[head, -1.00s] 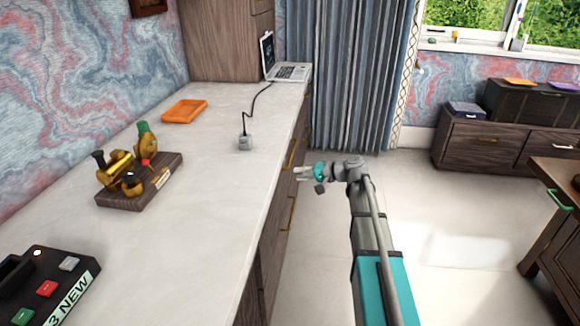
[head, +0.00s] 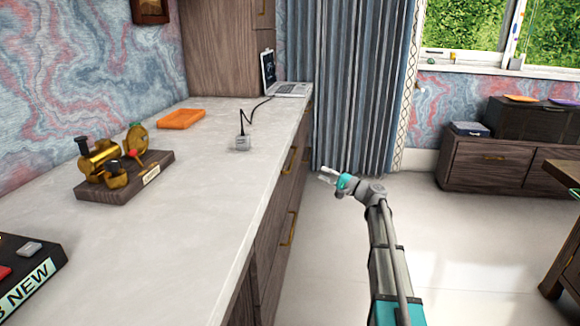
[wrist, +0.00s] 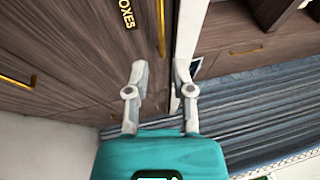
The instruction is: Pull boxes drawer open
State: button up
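The boxes drawer (wrist: 90,45) has a dark wood front with a black and gold BOXES label (wrist: 126,14) in the wrist view. A long gold handle (wrist: 161,28) lies beside the label. My gripper (wrist: 160,68) is open and empty, its two pale fingers apart. The handle's near end shows just beyond the gap between the fingertips; no contact is visible. In the head view my gripper (head: 327,174) is to the right of the counter's drawer fronts, with floor visible between. The label cannot be read in the head view.
Another gold handle (wrist: 17,82) is at left in the wrist view. The pale countertop (head: 190,225) holds an orange tray (head: 181,119), a brass model (head: 115,165) and a laptop (head: 285,90). A blue curtain (head: 358,90) hangs behind. The floor at right is largely clear.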

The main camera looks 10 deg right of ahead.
aim_at(293, 158)
dwell(0.4)
jog(key=p+x, duration=0.2)
jog(key=x, duration=1.1)
jog(key=shift+w+a+r+p, duration=0.15)
jog(key=shift+w+a+p, duration=0.05)
jog(key=shift+a+p, duration=0.15)
grip_shut()
jog(key=shift+a, duration=0.15)
jog(key=shift+s, duration=0.1)
